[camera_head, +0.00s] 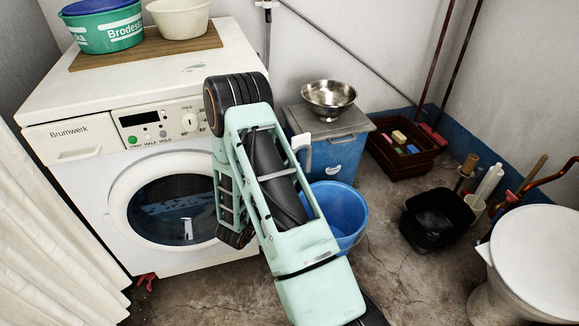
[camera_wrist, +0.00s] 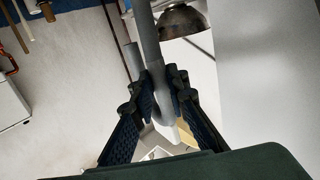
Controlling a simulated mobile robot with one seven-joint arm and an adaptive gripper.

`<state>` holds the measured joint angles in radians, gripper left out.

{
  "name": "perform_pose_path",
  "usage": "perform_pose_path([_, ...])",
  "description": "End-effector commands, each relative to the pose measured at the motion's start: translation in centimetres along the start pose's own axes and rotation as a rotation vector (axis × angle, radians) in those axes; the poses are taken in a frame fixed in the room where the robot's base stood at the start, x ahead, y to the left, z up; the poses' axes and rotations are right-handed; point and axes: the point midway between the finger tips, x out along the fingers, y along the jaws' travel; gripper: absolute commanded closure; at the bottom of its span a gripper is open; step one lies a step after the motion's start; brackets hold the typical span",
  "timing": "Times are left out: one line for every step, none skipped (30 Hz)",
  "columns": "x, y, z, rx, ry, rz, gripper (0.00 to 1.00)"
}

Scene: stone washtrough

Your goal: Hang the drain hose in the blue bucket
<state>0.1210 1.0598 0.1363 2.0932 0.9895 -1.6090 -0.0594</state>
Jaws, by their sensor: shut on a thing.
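The drain hose (camera_wrist: 149,40) is a grey tube in the wrist view, running down from the top edge and curving into a hook between my fingers. My gripper (camera_wrist: 163,100) is shut on it near the bend. In the head view my arm hides most of the gripper, and a short pale grey piece beside the arm (camera_head: 306,156) looks like part of the hose. The blue bucket (camera_head: 347,212) stands on the floor right of the washing machine (camera_head: 85,165), partly hidden by my arm. The hose end is apart from the bucket, above and behind it in the picture.
A blue box (camera_head: 337,158) with a grey lid and steel bowl (camera_head: 329,96) stands behind the bucket. A brown crate (camera_head: 401,160), a black bin (camera_head: 437,220) and a white toilet (camera_head: 545,255) are at right.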

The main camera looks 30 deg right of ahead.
Motion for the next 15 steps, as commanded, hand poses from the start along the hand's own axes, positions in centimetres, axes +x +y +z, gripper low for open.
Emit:
perform_pose_path([0.0, 0.0, 0.6, -0.001, 0.0, -0.001, 1.0])
perform_pose_path([0.0, 0.0, 0.8, -0.001, 0.0, -0.001, 1.0])
perform_pose_path([0.1, 0.0, 1.0, -0.001, 0.001, -0.001, 1.0])
perform_pose_path([0.1, -0.1, 1.2, -0.001, 0.0, -0.001, 1.0])
perform_pose_path([0.1, -0.1, 1.3, -0.001, 0.0, -0.001, 1.0])
perform_pose_path([0.1, -0.1, 1.6, -0.001, 0.0, -0.001, 1.0])
perform_pose_path([0.1, -0.1, 1.8, -0.002, 0.0, -0.001, 1.0])
perform_pose_path([0.1, 0.0, 2.0, -0.002, -0.001, 0.0, 1.0])
perform_pose_path([0.1, 0.0, 2.3, -0.001, 0.0, 0.0, 1.0])
perform_pose_path([0.2, 0.0, 2.5, -0.001, 0.0, 0.0, 1.0])
perform_pose_path([0.2, 0.0, 2.7, -0.001, 0.0, 0.0, 1.0])
perform_pose_path([0.2, 0.0, 3.0, -0.001, 0.0, 0.0, 1.0])
perform_pose_path([0.2, 0.0, 3.2, -0.001, 0.0, 0.0, 1.0])
perform_pose_path([0.2, 0.0, 3.4, -0.001, 0.001, 0.0, 1.0])
perform_pose_path([0.2, 0.0, 3.7, -0.001, 0.001, -0.001, 1.0])
